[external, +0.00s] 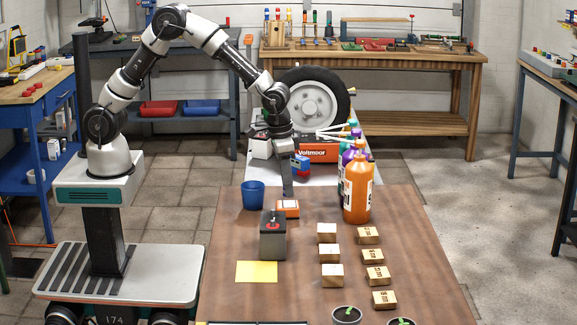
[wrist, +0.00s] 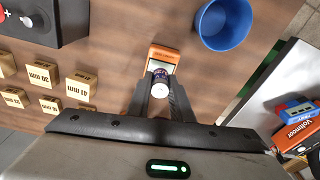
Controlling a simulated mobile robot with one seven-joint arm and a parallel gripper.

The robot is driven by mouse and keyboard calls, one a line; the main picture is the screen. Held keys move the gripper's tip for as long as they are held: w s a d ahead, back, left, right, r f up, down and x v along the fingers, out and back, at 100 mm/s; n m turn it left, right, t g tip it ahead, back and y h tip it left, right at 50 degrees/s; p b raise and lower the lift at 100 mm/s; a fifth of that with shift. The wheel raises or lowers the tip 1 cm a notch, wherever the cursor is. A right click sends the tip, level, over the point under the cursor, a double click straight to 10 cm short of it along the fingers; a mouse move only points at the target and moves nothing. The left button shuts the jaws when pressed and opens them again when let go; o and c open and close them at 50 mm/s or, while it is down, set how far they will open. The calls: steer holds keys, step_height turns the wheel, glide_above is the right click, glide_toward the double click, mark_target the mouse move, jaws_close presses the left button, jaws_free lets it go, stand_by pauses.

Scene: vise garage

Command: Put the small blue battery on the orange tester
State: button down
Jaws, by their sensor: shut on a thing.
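My gripper (wrist: 159,92) is shut on the small blue battery (wrist: 159,77), which shows as a dark blue cylinder with a pale end between the fingertips in the wrist view. The orange tester (wrist: 163,54) has a light panel and lies just beyond the battery, partly covered by it. In the external view my gripper (external: 287,190) points down right at the orange tester (external: 288,209) on the wooden table. The battery cannot be made out there. I cannot tell whether the battery touches the tester.
A blue cup (external: 253,194) stands left of the tester. Wooden blocks (external: 329,253) and an orange bottle (external: 357,190) are to the right. A yellow sheet (external: 257,271) lies nearer the front.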

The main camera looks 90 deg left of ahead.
steer(key=shift+f, duration=1.15)
steer(key=shift+f, duration=0.25)
steer(key=c, duration=1.6)
jaws_free()
steer(key=shift+r, duration=0.1)
